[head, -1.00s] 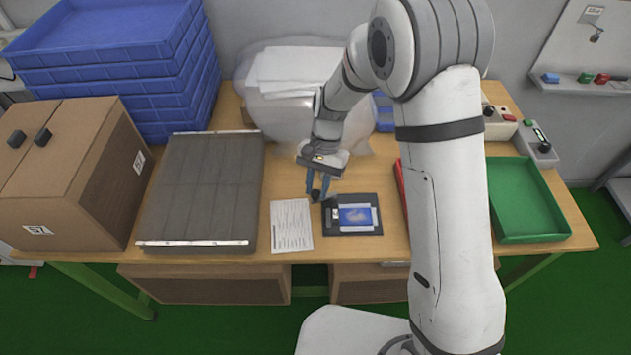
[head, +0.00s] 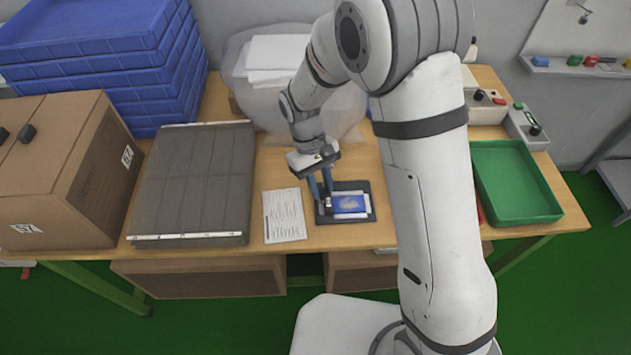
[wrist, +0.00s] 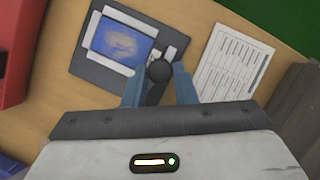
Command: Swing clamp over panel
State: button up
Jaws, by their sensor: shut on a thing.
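A blue panel with a pale patch (head: 350,204) lies on a white sheet on a dark base plate (head: 362,187). It also shows in the wrist view (wrist: 122,45), at upper left. The clamp has a round black knob (wrist: 160,71) and a small pale metal part (wrist: 168,53) at the panel's edge nearest my gripper. I cannot tell whether the metal part overlaps the panel. My gripper (head: 323,198) is at the plate's left side, its blue fingers on either side of the knob and shut on it. The fingers partly hide the clamp in the head view.
A printed sheet (head: 284,214) lies left of the plate. Further left are a grey slatted slab (head: 194,180), a cardboard box (head: 65,170) and stacked blue trays (head: 100,75). A green tray (head: 515,185) and control boxes (head: 526,127) are at right. Bare table shows around the plate.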

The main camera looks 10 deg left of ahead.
jog(key=shift+d+n+t+h, duration=0.15)
jog(key=shift+d+n+t, duration=0.15)
jog(key=shift+n, duration=0.4)
jog(key=shift+d+n+t+h, duration=0.15)
jog(key=shift+d+n+t, duration=0.1)
jog(key=shift+n, duration=0.45)
jog(key=o, duration=1)
jog(key=v, duration=0.7)
jog(key=shift+r, duration=0.35)
jog(key=shift+r, duration=0.1)
